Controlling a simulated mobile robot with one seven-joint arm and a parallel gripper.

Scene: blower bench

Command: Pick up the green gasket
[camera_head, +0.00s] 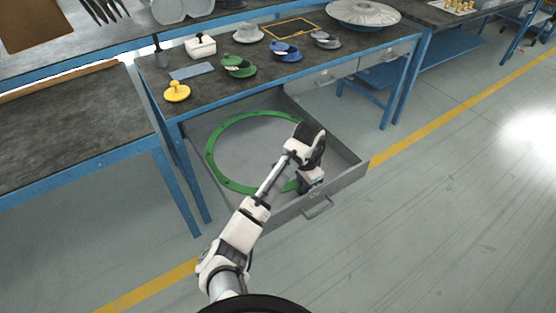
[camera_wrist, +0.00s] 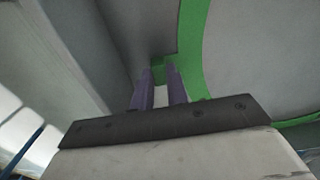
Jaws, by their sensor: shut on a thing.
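The green gasket (camera_head: 209,153) is a large flat ring in the open grey drawer (camera_head: 345,180) under the bench. My gripper (camera_head: 307,187) reaches down into the drawer at its front right, at the ring's right side. In the wrist view the two fingers of my gripper (camera_wrist: 162,76) are shut on a small green part at the edge of the gasket (camera_wrist: 191,45). My arm hides the ring's right part in the head view. The ring looks low in the drawer; I cannot tell whether it touches the floor.
Drawer walls stand close around the ring; the front wall has a handle (camera_head: 318,207). The bench top above (camera_head: 210,100) holds a yellow knobbed part (camera_head: 177,91), a green part (camera_head: 239,66), a blue part (camera_head: 285,51) and other items. Open floor lies to the right.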

